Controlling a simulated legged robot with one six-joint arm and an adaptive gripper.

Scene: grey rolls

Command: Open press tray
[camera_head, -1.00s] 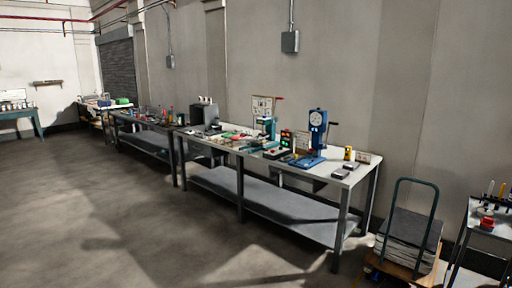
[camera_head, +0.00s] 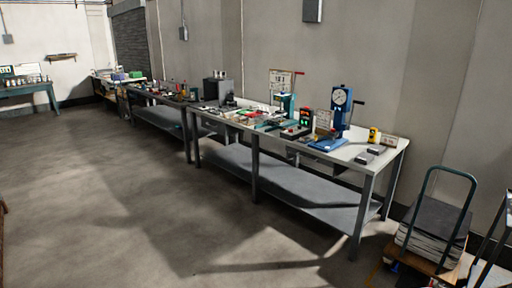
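A blue press (camera_head: 341,108) with a round white dial and a side lever stands upright on the long workbench (camera_head: 388,153) along the wall. A flat blue piece (camera_head: 327,144) lies at its foot; I cannot tell whether this is the press tray or the press base. A second, smaller teal press-like device (camera_head: 287,104) stands to its left on the same bench. The tray is too small to make out, so I cannot tell whether it is open or shut. My gripper is not in view.
A trolley (camera_head: 432,220) with a dark stack stands on the floor right of the bench. Another table edge shows at far right. More benches (camera_head: 160,97) continue along the wall to the left. The floor (camera_head: 110,200) in front is wide and clear.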

